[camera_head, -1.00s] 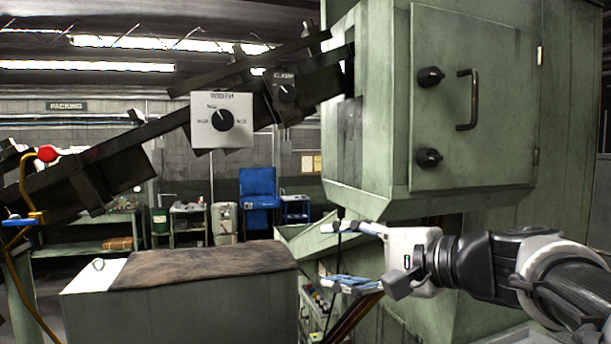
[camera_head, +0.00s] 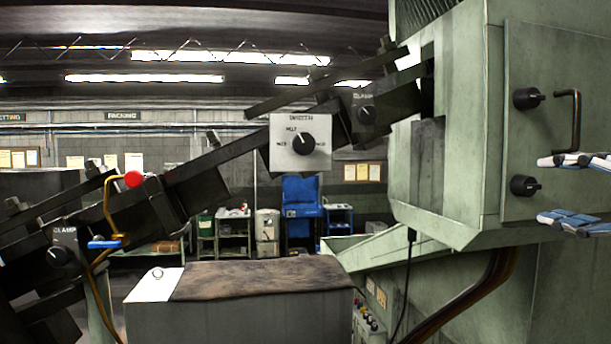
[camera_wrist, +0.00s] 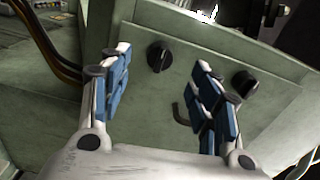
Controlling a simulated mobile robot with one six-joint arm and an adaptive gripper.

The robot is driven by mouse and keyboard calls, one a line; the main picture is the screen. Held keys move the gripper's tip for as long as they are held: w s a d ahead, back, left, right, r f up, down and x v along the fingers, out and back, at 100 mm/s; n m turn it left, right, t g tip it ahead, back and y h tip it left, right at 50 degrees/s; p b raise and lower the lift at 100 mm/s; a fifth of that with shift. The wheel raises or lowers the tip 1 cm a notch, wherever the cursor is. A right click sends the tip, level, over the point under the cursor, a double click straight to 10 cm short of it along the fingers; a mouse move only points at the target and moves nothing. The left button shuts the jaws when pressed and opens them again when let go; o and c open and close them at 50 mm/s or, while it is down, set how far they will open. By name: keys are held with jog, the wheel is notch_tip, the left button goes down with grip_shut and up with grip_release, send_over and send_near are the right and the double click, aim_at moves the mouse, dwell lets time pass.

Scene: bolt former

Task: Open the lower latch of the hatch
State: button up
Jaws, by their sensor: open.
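The green hatch (camera_head: 562,60) is closed on the machine's side at the right. Its upper latch (camera_head: 527,98) and lower latch (camera_head: 524,186) are black knobs, both with their grips pointing right. My gripper (camera_head: 547,190) is open and empty, its blue-padded fingers one above the other at the lower latch's height, to its right in the picture. In the wrist view the lower latch (camera_wrist: 159,56) appears between the fingertips, with a gap to the fingers that I cannot judge. The upper latch (camera_wrist: 244,83) is right of the right finger.
A bent handle (camera_head: 576,120) stands out from the hatch close to my upper finger; it is partly hidden in the wrist view (camera_wrist: 181,115). Cables (camera_head: 490,285) run below the hatch. A cloth-topped grey box (camera_head: 240,315) and a sloping conveyor (camera_head: 205,175) stand left.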

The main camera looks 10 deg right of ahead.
aim_at(534, 187)
jog(key=w, duration=0.1)
jog(key=w+p, duration=0.1)
jog(key=w, duration=0.3)
jog(key=shift+a+r, duration=0.15)
jog(key=shift+a, duration=0.25)
jog(key=n+b, duration=0.1)
jog(key=f+n+b, duration=0.1)
jog(key=shift+d+n, duration=0.1)
jog(key=shift+n, duration=0.2)
jog(key=shift+n+b, duration=0.8)
jog(key=shift+n, duration=0.1)
jog(key=n+b, duration=0.3)
jog(key=shift+s, duration=0.4)
jog(key=shift+w+n+b, duration=0.25)
jog(key=shift+n+b, duration=0.7)
jog(key=shift+n, duration=0.05)
jog(key=shift+s+r+n+b, duration=0.15)
jog(key=shift+r+n+b, duration=0.2)
jog(key=shift+n+b, duration=0.4)
jog(key=shift+c, duration=0.4)
